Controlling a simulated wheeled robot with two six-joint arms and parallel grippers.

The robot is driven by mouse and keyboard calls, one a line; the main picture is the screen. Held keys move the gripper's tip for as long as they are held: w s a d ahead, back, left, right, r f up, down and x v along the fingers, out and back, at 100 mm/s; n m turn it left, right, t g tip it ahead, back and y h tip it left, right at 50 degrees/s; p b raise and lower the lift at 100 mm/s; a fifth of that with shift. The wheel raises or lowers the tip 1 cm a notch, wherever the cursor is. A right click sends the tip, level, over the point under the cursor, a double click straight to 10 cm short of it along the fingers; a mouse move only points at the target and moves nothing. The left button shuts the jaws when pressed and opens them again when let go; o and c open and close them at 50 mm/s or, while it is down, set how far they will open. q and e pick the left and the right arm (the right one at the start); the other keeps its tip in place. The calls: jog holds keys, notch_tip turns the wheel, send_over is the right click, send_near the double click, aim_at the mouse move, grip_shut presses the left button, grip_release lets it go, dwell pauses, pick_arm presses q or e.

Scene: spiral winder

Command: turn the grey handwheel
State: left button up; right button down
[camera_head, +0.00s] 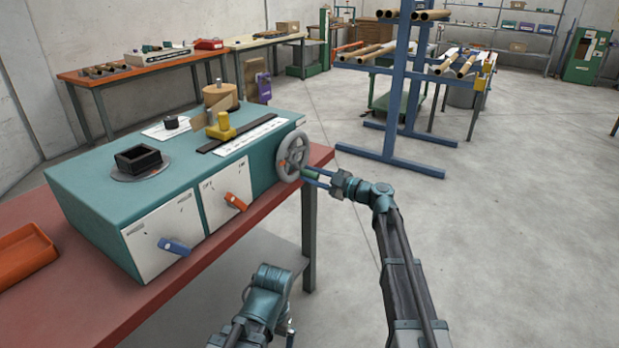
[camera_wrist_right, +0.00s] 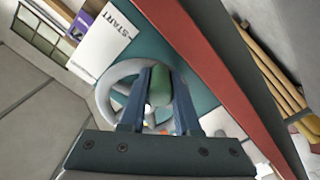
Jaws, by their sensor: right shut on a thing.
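The grey handwheel (camera_head: 293,156) is on the right end of the teal machine, a spoked ring with a green handle (camera_head: 311,176) on its near side. My right gripper (camera_head: 317,177) reaches it from the right and is shut on the green handle. In the right wrist view the handle (camera_wrist_right: 160,87) stands between the two blue fingers, with the wheel's rim (camera_wrist_right: 103,97) behind them. The fingers hide part of the wheel.
The teal machine (camera_head: 110,190) stands on a red-topped bench (camera_head: 75,285). Its front has a blue lever (camera_head: 174,246) and an orange lever (camera_head: 236,202). A blue rack (camera_head: 393,110) with tubes stands behind. The floor to the right is clear.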

jog(key=shift+w+d+r+n, duration=0.1)
jog(key=shift+w+d+n, duration=0.05)
jog(key=shift+n, duration=0.25)
jog(key=c, duration=0.6)
grip_release()
jog(key=v, duration=1.4)
